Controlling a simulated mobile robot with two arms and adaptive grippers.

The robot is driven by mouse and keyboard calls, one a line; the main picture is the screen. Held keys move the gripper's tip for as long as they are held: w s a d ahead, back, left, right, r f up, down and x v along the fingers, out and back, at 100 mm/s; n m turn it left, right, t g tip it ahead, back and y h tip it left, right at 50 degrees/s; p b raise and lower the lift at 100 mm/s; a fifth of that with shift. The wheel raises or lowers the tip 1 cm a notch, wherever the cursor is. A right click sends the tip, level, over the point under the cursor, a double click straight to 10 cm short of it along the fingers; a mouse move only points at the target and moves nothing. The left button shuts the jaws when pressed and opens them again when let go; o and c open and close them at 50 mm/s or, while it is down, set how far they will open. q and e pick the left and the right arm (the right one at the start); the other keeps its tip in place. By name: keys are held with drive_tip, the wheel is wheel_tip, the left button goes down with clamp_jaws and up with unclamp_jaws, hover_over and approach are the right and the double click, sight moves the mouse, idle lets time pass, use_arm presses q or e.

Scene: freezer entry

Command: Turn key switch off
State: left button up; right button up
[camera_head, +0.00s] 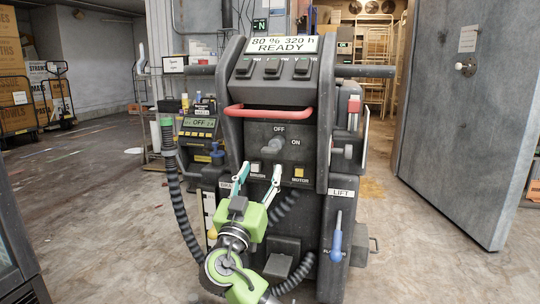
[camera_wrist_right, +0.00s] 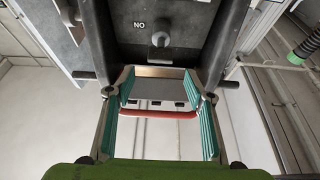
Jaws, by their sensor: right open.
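The key switch (camera_head: 272,146) is a grey knob on the dark front panel of the machine, with OFF printed above it and ON to its right. Its exact setting is hard to tell. In the right wrist view the panel is upside down and the grey knob (camera_wrist_right: 160,39) shows beyond the fingers. My right gripper (camera_head: 261,172) is open and empty, its tips just below the knob and apart from it. Its teal-padded fingers (camera_wrist_right: 160,80) frame the panel in the wrist view. My left gripper is not in view.
A red handle bar (camera_head: 268,111) crosses the panel above the switch. Small BRUSH and MOTOR buttons (camera_head: 299,172) sit near the fingertips. A blue LIFT lever (camera_head: 336,238) is lower right.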

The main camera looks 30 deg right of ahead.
sight(270, 148)
drive_tip(key=b+x, duration=0.2)
drive_tip(key=x, duration=0.8)
drive_tip(key=shift+f, duration=0.2)
drive_tip(key=shift+c, duration=0.5)
drive_tip(key=c, duration=1)
